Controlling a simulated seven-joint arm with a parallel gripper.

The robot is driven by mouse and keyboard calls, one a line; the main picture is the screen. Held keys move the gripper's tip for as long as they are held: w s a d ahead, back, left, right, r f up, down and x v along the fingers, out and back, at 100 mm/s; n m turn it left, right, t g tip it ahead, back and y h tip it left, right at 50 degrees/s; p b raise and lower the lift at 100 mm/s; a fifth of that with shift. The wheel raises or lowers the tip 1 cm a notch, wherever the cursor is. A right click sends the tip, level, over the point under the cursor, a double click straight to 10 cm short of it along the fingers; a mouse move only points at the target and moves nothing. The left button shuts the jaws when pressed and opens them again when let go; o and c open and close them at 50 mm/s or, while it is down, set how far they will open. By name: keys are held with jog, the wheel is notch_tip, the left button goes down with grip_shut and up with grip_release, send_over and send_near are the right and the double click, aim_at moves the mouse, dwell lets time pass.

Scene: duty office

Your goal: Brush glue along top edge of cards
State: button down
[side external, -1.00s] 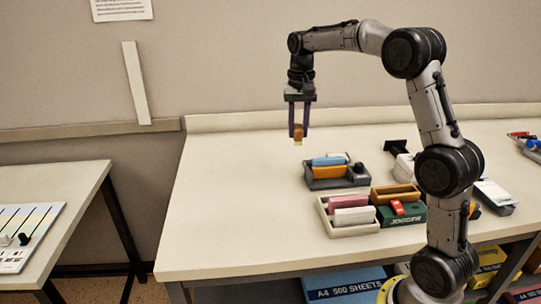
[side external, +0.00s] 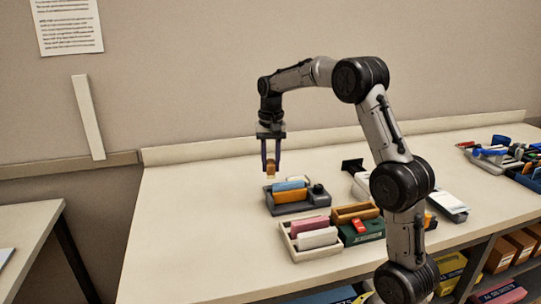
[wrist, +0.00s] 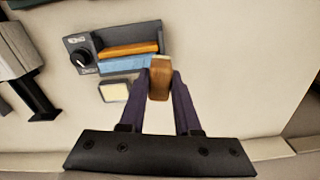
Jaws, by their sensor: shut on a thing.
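My gripper (side external: 270,164) is shut on a small brown brush (side external: 270,169) with a pale lower end, held above the table. In the wrist view the brush (wrist: 160,84) sits between the two dark fingers, its pale end toward the cards. A grey holder (side external: 286,209) stands to the right of and below the brush in the side view. It holds a blue card block (side external: 289,186) and an orange card block (side external: 291,196). In the wrist view the blue block (wrist: 125,64) lies nearer the brush than the orange one (wrist: 128,49). Contact between brush and cards cannot be told.
A dark knob (wrist: 80,57) is on the holder's end. A pale square pad (wrist: 115,92) lies beside the holder. A cream tray (side external: 302,255) with pink and white blocks and a wooden box (side external: 355,212) stand in front. The table's left part is clear.

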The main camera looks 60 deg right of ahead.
aim_at(274, 171)
jog(key=shift+f, duration=0.85)
jog(key=shift+s+d+f, duration=0.35)
jog(key=shift+d+f, duration=0.05)
jog(key=shift+f, duration=0.2)
jog(key=shift+s+d, duration=3.7)
jog(key=shift+s, duration=0.05)
jog(key=shift+w+a, duration=4)
jog(key=shift+w+a+r, duration=0.15)
jog(key=shift+r, duration=3.9)
